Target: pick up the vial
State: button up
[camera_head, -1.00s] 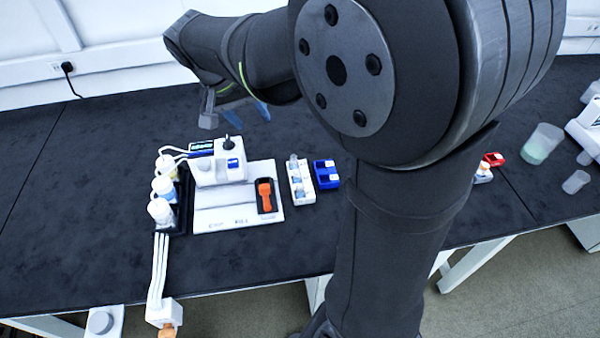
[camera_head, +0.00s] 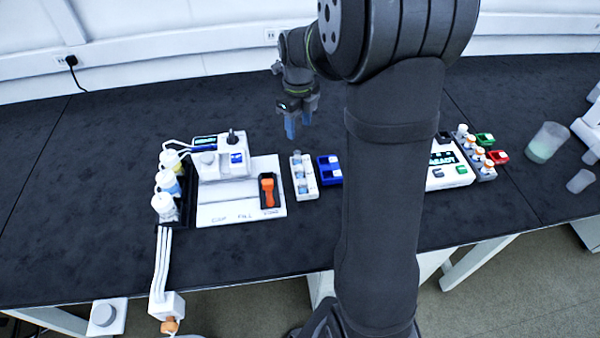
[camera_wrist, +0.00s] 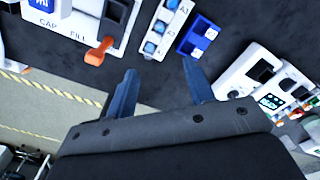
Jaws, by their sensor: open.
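Several small vials with blue tops stand in a narrow white rack (camera_head: 311,190) near the middle of the bench. In the wrist view, vials (camera_wrist: 160,27) show in the same rack (camera_wrist: 147,48) at the top, beside labels such as "A3". One vial (camera_head: 295,160) at the rack's far end appears to stand a little higher. I cannot tell which one the task means. My gripper (camera_head: 298,123) is open and empty, with blue fingers pointing down, above the bench and beyond the rack's far end. In the wrist view, the open fingers (camera_wrist: 160,75) are apart with nothing between them.
A blue tray (camera_head: 329,170) sits just right of the rack. A white cap-and-fill station (camera_head: 225,212) with an orange lever (camera_head: 268,192) is to its left. A white device (camera_head: 450,177) with a "READY" screen and a beaker (camera_head: 547,142) stand farther right. The back bench is clear.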

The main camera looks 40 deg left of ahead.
aim_at(300, 166)
jog(key=shift+m, duration=0.3)
notch_tip(300, 166, down, 18)
jog(key=shift+d+r, duration=0.1)
jog(key=shift+r, duration=0.1)
jog(key=c, duration=1.1)
